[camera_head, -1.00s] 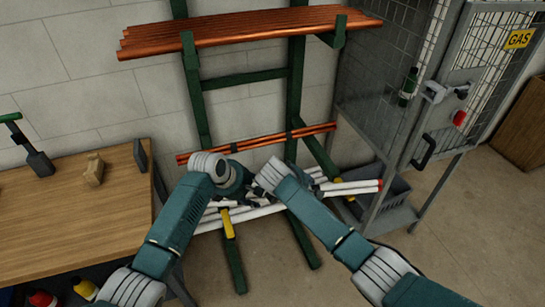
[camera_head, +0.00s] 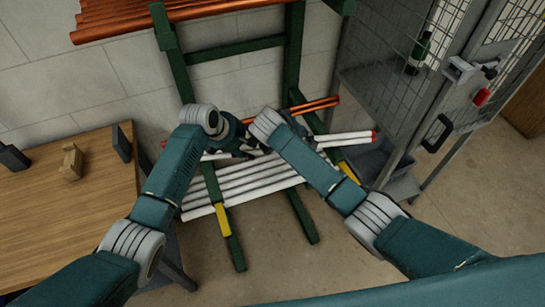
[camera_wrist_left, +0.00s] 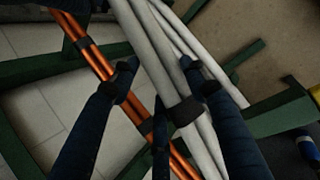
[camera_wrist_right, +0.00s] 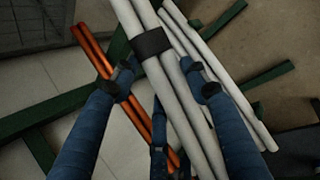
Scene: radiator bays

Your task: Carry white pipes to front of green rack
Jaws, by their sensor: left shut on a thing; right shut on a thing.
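A bundle of white pipes with red ends (camera_head: 345,139) is held across the front of the green rack (camera_head: 294,60). My left gripper (camera_wrist_left: 163,75) is shut around the bundle near a black band, in the left wrist view. My right gripper (camera_wrist_right: 163,77) is shut around it near another black band, in the right wrist view. In the head view my forearms and wrists partly hide the bundle's middle. Several more white pipes (camera_head: 245,183) lie below it, across the rack's low yellow-tipped arms. The held bundle appears apart from these.
Copper pipes lie on the rack's upper arms (camera_head: 200,12) and lower behind the bundle (camera_head: 315,106). A wooden workbench (camera_head: 90,200) stands close at left. A grey mesh gas cage (camera_head: 400,90) stands close at right. Floor in front is clear (camera_head: 285,265).

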